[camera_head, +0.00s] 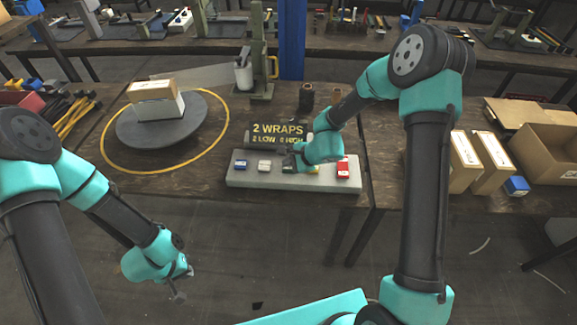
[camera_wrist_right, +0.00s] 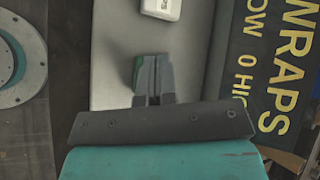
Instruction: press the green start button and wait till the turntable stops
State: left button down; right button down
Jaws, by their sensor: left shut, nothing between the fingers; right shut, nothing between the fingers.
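The control panel (camera_head: 250,183) is a grey slab with a row of coloured buttons. The green button (camera_wrist_right: 136,70) shows only as a dark green edge in the right wrist view; my right gripper (camera_wrist_right: 153,75) covers the rest. My right gripper is shut and empty, its tips over that button; I cannot tell whether they touch or press it. In the head view this gripper (camera_head: 291,156) is at the middle of the panel. The turntable (camera_head: 135,132) is a dark disc carrying stacked boxes (camera_head: 155,98). My left gripper (camera_head: 180,290) is shut and empty, low in front of the table.
A display (camera_head: 278,133) reads "2 WRAPS" behind the panel. A yellow ring (camera_head: 221,108) surrounds the turntable. Cartons (camera_head: 490,160) stand at right.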

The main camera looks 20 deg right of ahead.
aim_at(289, 168)
jog(key=shift+r, duration=0.95)
jog(key=shift+r, duration=2.5)
